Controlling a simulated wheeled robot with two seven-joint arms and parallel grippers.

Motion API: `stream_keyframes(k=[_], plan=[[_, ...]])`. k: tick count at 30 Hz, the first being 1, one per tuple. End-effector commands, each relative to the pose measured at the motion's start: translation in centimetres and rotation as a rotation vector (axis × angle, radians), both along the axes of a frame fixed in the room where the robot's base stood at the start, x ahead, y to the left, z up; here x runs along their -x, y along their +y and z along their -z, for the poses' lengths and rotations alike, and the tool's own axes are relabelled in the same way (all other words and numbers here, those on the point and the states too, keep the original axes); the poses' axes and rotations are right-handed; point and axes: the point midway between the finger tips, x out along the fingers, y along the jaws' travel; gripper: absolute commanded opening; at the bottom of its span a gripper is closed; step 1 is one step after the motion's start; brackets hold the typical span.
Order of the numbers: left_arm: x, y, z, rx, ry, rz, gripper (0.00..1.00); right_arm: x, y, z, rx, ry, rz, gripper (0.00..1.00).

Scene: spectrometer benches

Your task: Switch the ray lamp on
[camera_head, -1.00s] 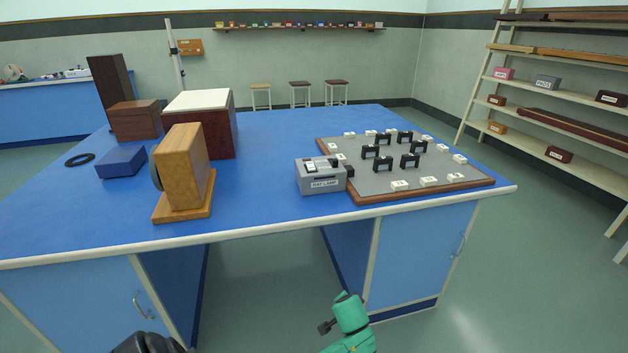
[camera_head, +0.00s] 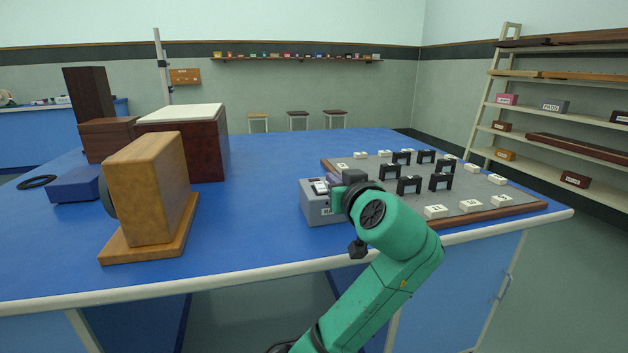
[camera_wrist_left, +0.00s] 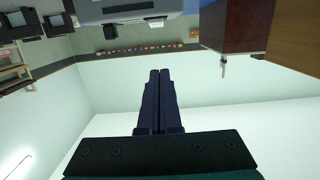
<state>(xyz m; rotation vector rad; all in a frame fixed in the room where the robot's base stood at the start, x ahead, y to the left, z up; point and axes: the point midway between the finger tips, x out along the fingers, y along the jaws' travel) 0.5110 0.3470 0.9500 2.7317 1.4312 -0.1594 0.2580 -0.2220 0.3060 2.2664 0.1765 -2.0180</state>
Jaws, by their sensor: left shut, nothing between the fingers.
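The ray lamp (camera_head: 313,207) is a grey box near the front edge of the blue bench, left of the grey board. A small switch with a white part (camera_head: 320,186) shows on its top; I cannot tell its on or off position. My left gripper (camera_head: 335,177) is shut and empty, over or just behind the lamp's top; my wrist hides the lamp's right side. In the left wrist view the closed dark fingers (camera_wrist_left: 160,72) point toward the grey lamp (camera_wrist_left: 95,12), which appears upside down at the top. A gap shows between them there; contact is not visible. My right gripper is out of view.
The grey board (camera_head: 470,205) with black holders and white labelled blocks lies right of the lamp, close to my arm. A wooden block on a base (camera_head: 150,190) stands at the left, with a white-topped brown box (camera_head: 205,150) behind. Bare blue bench lies between.

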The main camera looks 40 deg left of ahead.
Motion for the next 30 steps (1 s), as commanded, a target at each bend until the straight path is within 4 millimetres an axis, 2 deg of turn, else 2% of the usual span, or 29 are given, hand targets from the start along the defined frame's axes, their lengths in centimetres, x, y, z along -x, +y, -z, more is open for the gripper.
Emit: stream_keyframes(k=[9, 13, 26, 28, 30], plan=[[0.0, 0.0, -0.1, 0.0, -0.001, 0.0, 0.0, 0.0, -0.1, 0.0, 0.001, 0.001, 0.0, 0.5], [-0.5, 0.7, 0.0, -0.002, 0.0, -0.002, 0.0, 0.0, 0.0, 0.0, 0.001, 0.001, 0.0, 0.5], [-5.5, 8.1, 1.0, -0.002, 0.001, -0.003, 0.0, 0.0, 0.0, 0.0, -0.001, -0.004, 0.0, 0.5], [-5.8, 8.4, 2.6, -0.002, 0.005, 0.0, 0.0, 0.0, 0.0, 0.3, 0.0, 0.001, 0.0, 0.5], [-5.8, 8.5, 3.7, -0.001, 0.004, 0.0, 0.0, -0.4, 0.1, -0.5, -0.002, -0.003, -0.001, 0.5]])
